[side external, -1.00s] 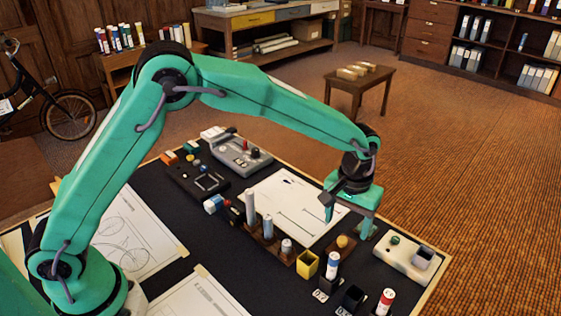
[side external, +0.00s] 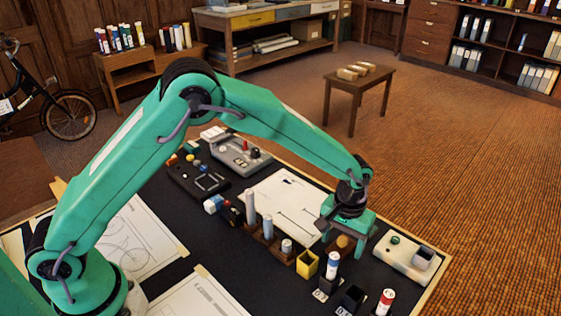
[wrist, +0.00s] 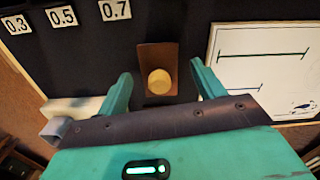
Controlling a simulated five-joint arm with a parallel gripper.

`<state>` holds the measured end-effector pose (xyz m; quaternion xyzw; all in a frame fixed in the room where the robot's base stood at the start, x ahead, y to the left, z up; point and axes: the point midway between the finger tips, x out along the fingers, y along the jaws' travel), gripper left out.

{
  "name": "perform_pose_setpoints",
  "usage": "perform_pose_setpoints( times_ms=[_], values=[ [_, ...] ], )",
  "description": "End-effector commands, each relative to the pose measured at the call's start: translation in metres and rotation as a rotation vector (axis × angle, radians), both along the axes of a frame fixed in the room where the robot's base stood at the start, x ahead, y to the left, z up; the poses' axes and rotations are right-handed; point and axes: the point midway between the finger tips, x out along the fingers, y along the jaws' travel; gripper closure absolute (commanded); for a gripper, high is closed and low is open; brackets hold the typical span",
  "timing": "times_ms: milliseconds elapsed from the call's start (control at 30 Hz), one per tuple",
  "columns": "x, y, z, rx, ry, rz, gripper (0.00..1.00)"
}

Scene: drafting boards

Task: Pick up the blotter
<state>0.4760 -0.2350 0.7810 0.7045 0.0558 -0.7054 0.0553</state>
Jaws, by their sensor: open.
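The blotter, a brown curved piece with a round tan knob on top (side external: 344,242), sits on the dark board near its right side. In the wrist view the blotter (wrist: 158,80) lies between the two fingers, roughly centred. My gripper (side external: 342,246) is open, its teal fingers pointing down on either side of the blotter. In the wrist view my gripper (wrist: 160,78) shows a gap on each side of the knob, and nothing is held. How far the fingertips are above the board is hard to tell.
A white block with a grey cup (side external: 403,258) is to the right. A white drawing sheet (side external: 272,206) and upright grey cylinders (side external: 266,222) are to the left.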

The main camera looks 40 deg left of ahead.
Motion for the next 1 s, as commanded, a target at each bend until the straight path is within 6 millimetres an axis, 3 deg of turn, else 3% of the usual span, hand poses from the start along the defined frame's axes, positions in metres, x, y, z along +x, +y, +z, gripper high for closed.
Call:
perform_pose_setpoints(
  times_ms=[600,867,1000],
  values=[
    [0.0001,-0.0002,-0.0071,-0.001,-0.001,0.000,0.32],
    [0.0001,-0.0002,-0.0070,-0.001,-0.001,0.000,0.81],
    [0.0002,-0.0003,-0.0068,-0.001,-0.002,0.000,0.82]
  ],
)
